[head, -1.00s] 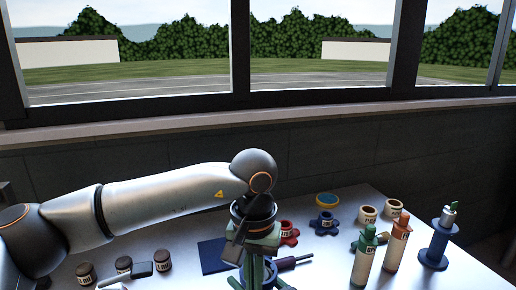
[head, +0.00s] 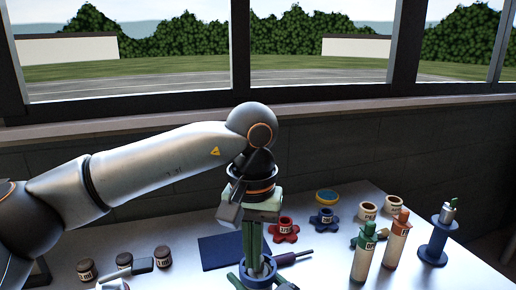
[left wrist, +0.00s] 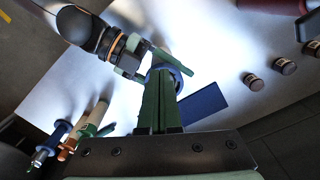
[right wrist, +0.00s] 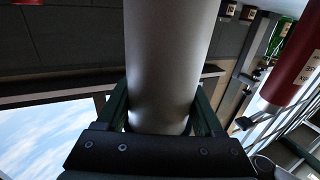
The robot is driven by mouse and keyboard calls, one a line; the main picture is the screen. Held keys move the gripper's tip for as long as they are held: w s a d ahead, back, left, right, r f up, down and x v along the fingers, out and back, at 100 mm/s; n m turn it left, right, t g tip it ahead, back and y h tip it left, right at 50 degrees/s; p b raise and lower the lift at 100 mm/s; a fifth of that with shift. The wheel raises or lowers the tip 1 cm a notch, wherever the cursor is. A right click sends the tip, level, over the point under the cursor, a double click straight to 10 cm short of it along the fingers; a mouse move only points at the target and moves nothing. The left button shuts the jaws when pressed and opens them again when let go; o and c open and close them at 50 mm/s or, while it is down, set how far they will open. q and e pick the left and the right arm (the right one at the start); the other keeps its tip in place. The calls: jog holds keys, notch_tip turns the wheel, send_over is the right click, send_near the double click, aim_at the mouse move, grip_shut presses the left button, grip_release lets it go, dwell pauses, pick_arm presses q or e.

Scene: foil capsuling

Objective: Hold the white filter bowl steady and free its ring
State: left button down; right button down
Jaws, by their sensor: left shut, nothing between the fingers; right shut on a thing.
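The white filter bowl (right wrist: 165,60) is a pale cylinder that fills the middle of the right wrist view, between my right gripper's green fingers (right wrist: 165,112). Its blue ring (head: 259,280) shows low in the head view and in the left wrist view (left wrist: 183,69). My right gripper (left wrist: 158,60) is shut on the bowl; its finger tips flank the ring at the bottom of the head view. My left gripper (head: 254,256) is shut and empty, its fingers pointing down at the ring. I cannot tell whether they touch it. The fingers partly hide the bowl's top.
A dark blue mat (head: 218,252) lies behind the ring. Brown jars (head: 163,256) stand left.

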grip_release()
dwell(0.3)
